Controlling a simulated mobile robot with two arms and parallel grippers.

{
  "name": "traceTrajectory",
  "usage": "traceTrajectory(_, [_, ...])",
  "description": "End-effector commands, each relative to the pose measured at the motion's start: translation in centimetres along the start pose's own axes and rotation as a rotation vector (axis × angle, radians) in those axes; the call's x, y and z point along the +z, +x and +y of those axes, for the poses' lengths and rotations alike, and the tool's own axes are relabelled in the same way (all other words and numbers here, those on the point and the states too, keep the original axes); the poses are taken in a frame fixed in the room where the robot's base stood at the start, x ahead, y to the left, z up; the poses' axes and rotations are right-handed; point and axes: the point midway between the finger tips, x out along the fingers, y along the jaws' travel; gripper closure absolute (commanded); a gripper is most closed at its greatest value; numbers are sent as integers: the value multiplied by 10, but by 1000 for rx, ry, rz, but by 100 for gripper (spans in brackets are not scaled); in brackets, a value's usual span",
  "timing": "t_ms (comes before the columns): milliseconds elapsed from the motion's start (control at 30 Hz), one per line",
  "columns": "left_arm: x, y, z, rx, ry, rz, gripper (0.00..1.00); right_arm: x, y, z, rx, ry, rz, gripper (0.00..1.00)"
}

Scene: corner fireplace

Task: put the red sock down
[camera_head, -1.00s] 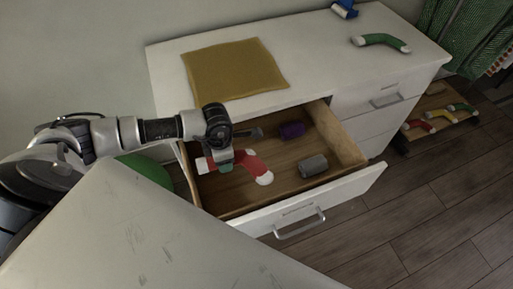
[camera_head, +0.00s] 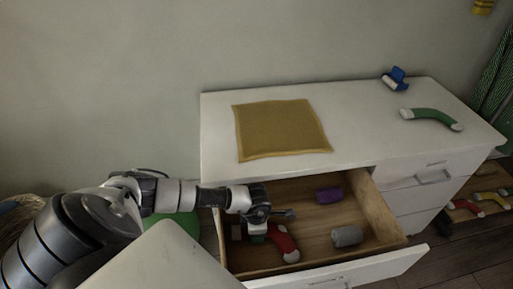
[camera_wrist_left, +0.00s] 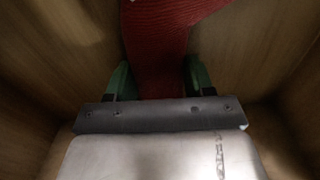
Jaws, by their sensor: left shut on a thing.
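The red sock (camera_head: 285,243) has white ends and is inside the open drawer (camera_head: 393,215), near its left side. My left gripper (camera_head: 258,236) reaches down into the drawer and is shut on the sock. In the left wrist view the red sock (camera_wrist_left: 160,35) runs between the green fingertips of my left gripper (camera_wrist_left: 160,80), with wooden drawer walls around. The arm hides part of the sock in the head view. I cannot tell whether the sock touches the drawer floor. My right gripper is not in view.
A purple roll (camera_head: 329,195) and a grey roll (camera_head: 346,236) lie in the drawer. On the white dresser top (camera_head: 362,130) are a mustard cloth (camera_head: 282,128), a green sock (camera_head: 432,118) and a blue object (camera_head: 395,79). The dresser top between cloth and green sock is clear.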

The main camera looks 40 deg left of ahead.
Motion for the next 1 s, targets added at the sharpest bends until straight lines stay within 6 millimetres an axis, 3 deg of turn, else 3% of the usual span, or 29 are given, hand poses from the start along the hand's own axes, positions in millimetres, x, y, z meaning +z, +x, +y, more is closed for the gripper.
traceTrajectory(67, [0,4,0,0,0,0,69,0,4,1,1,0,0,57])
traceTrajectory(100, [0,2,0,0,0,0,42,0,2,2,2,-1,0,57])
traceTrajectory(267, [0,2,0,0,0,0,20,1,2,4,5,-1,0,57])
traceTrajectory(667, [0,-9,1,2,0,-2,20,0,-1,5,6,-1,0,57])
traceTrajectory(1000, [0,-79,1,3,2,-3,20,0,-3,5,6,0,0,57])
